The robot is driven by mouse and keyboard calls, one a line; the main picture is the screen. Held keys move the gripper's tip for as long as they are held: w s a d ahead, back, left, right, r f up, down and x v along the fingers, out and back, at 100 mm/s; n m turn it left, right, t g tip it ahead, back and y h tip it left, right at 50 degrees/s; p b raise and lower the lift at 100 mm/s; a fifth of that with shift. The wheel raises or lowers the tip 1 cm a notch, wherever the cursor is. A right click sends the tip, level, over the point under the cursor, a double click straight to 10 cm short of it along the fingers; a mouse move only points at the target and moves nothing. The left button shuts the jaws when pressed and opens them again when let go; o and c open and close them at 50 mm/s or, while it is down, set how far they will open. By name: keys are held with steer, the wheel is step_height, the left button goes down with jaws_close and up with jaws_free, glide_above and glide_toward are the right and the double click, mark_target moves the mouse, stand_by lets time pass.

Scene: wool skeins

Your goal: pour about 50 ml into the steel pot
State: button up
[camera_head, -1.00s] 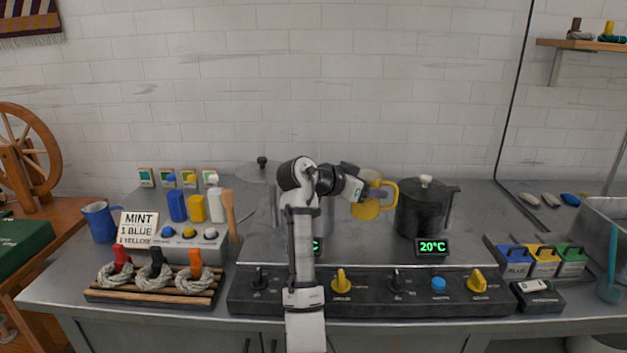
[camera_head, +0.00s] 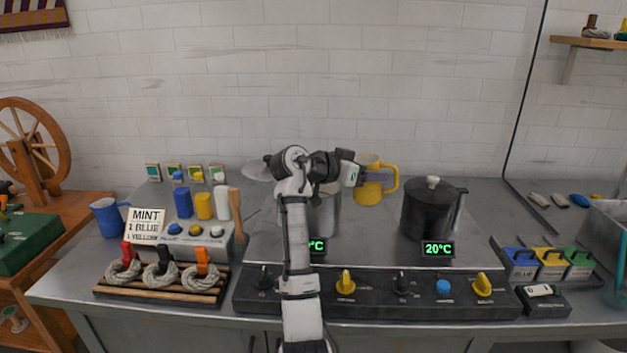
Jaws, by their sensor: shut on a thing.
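My gripper (camera_head: 374,178) is shut on a yellow jug (camera_head: 366,192) and holds it above the back of the stove, between the two pots. The jug looks upright or nearly so, its handle to the right; its contents cannot be seen. The steel pot (camera_head: 330,214) stands on the left of the stove, largely hidden by my arm. The jug is to the right of this pot, apart from it in the picture. A grey lid (camera_head: 256,171) shows behind my arm to the left, partly hidden.
A dark lidded pot (camera_head: 430,212) stands on the right of the stove, close to the jug's right side; its display (camera_head: 437,249) reads 20°C. A knob panel (camera_head: 375,294) runs along the front. Coloured bottles (camera_head: 204,206) and a blue jug (camera_head: 107,217) stand left.

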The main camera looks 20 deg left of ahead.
steer(key=shift+a+r+h, duration=0.3)
steer(key=shift+r, duration=0.5)
steer(key=shift+a+f+n+t, duration=0.1)
steer(key=shift+a+n+t, duration=0.1)
steer(key=shift+n+t, duration=0.1)
steer(key=shift+a+r+n+h, duration=0.35)
steer(key=shift+a+n+h, duration=0.05)
steer(key=shift+a+h, duration=0.1)
steer(key=shift+a+r+n+t+h+p, duration=0.25)
steer(key=shift+r+p, duration=0.1)
steer(key=shift+r, duration=0.2)
steer(key=shift+a+r+n+t+h+p, duration=0.2)
steer(key=shift+r+p, duration=0.15)
steer(key=shift+r, duration=0.2)
steer(key=n+t, duration=0.1)
steer(key=a+f+n+t+h, duration=0.1)
steer(key=n, duration=0.1)
steer(key=a+n+t+h+p, duration=0.1)
steer(key=shift+a+f+n, duration=0.25)
steer(key=shift+f+n, duration=0.05)
steer(key=shift+n, duration=0.05)
steer(key=shift+r+t, duration=0.15)
steer(key=shift+t, duration=0.1)
